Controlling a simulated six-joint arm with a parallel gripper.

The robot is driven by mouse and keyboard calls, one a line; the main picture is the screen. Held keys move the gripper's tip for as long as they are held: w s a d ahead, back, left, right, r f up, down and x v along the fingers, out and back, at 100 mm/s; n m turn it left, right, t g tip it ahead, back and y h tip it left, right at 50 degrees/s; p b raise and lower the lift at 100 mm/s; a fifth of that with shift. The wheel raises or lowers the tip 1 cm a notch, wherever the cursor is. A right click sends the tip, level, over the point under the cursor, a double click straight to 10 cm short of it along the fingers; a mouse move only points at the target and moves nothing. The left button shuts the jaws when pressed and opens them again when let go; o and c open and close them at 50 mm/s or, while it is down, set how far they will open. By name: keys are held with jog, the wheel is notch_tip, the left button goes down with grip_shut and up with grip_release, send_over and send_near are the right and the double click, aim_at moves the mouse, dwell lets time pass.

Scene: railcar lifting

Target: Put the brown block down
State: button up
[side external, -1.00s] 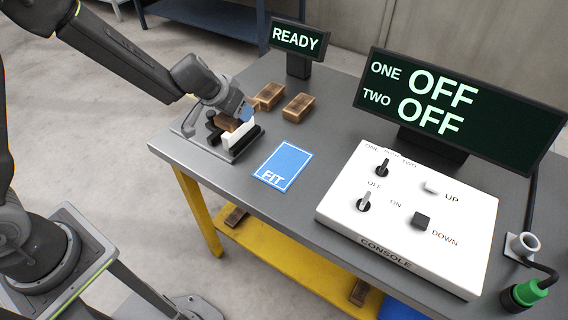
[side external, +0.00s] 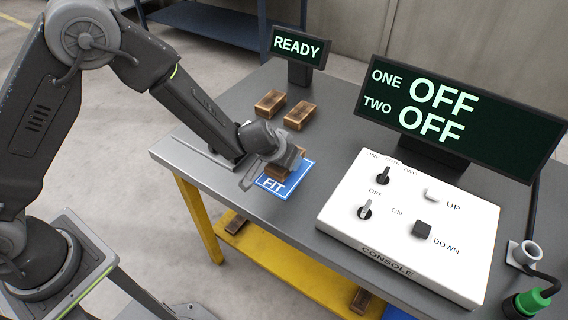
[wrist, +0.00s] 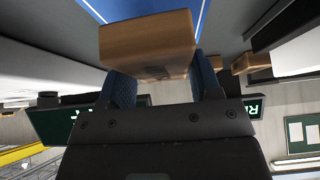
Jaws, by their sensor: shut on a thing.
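My gripper (side external: 284,160) is over the blue mat marked FIT (side external: 270,188) in the side view. The brown block (wrist: 147,42) is in the wrist view, between the two blue-padded fingers of my gripper (wrist: 163,80), which is shut on it. In the side view only a bit of the block (side external: 275,173) shows below the fingers. The mat also shows at the top of the wrist view (wrist: 122,8). I cannot tell whether the block touches the mat.
Two other brown blocks lie behind on the grey table, one at left (side external: 270,103) and one at right (side external: 299,115). The white console (side external: 400,262) with switches and buttons stands to the right. Displays read READY (side external: 299,46) and OFF (side external: 455,115).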

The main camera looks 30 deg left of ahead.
jog(key=shift+f, duration=1.3)
jog(key=shift+f, duration=0.2)
jog(key=o, duration=1)
jog(key=shift+c, duration=0.2)
jog(key=shift+s+r, duration=0.2)
jog(key=shift+r, duration=0.35)
jog(key=v, duration=1.1)
